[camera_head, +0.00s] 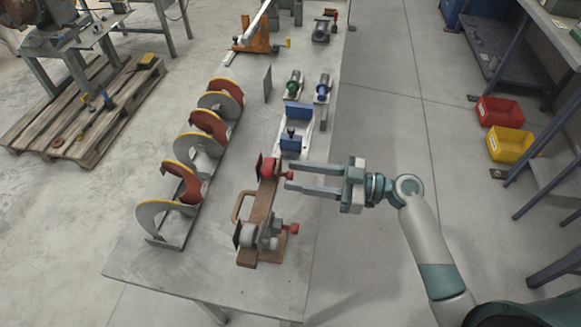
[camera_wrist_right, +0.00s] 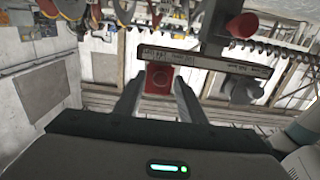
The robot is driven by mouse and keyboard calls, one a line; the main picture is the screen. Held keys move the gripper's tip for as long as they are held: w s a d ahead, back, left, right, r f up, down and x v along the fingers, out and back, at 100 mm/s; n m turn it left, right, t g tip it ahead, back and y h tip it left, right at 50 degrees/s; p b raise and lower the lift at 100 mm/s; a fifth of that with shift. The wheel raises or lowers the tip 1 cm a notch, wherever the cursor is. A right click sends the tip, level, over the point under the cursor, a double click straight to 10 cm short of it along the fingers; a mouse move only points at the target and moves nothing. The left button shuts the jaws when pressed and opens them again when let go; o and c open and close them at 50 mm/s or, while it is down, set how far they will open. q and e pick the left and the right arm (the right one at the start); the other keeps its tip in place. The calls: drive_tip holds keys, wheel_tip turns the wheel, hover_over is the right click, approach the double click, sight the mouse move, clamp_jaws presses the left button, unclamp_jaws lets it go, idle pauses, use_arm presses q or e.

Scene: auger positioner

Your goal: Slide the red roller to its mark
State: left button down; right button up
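A rust-brown positioner fixture (camera_head: 262,205) lies on the grey table, with a loop handle on its left. At its far end is a red roller part (camera_head: 268,168) with a small red knob (camera_head: 287,175) on its right side. My right gripper (camera_head: 289,178) is open, its two fingertips on either side of the knob; I cannot tell whether they touch it. The mark is not clear. My left gripper is not in view.
A grey roller (camera_head: 249,235) with another red knob (camera_head: 293,228) sits at the fixture's near end. A large auger (camera_head: 207,125) stands to the left. Blue blocks (camera_head: 297,110) and small motors lie beyond. The table's near end is clear.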

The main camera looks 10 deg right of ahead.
drive_tip(key=shift+p+x, duration=0.35)
drive_tip(key=shift+x, duration=0.85)
clamp_jaws()
drive_tip(key=s, duration=0.1)
drive_tip(key=s+a+b, duration=0.1)
drive_tip(key=s, duration=0.2)
drive_tip(key=shift+s+a+b, duration=0.15)
drive_tip(key=shift+a+b, duration=0.25)
unclamp_jaws()
